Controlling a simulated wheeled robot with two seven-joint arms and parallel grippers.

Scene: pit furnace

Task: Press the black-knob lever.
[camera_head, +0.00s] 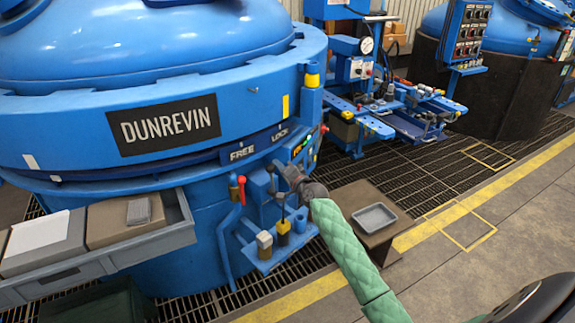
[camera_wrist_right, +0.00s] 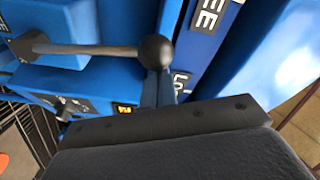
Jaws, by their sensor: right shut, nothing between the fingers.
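The black-knob lever shows in the right wrist view as a round black knob (camera_wrist_right: 155,51) on a grey metal rod, which runs left to a blue housing. In the head view I cannot pick the knob out clearly; my gripper is in front of that part of the panel. My right gripper (camera_head: 281,168) reaches the blue control panel below the FREE and LOCK labels. It is shut and empty. In the right wrist view its fingers (camera_wrist_right: 160,88) are just below the knob; I cannot tell whether they touch it. My left gripper is not in view.
A red-handled lever (camera_head: 238,187) stands left of my gripper, with small blocks on the blue shelf (camera_head: 285,256) below. The big blue DUNREVIN furnace (camera_head: 215,80) fills the left. A grey drawer (camera_head: 178,228) juts out in front. A brown stand with a grey tray (camera_head: 374,217) is to the right.

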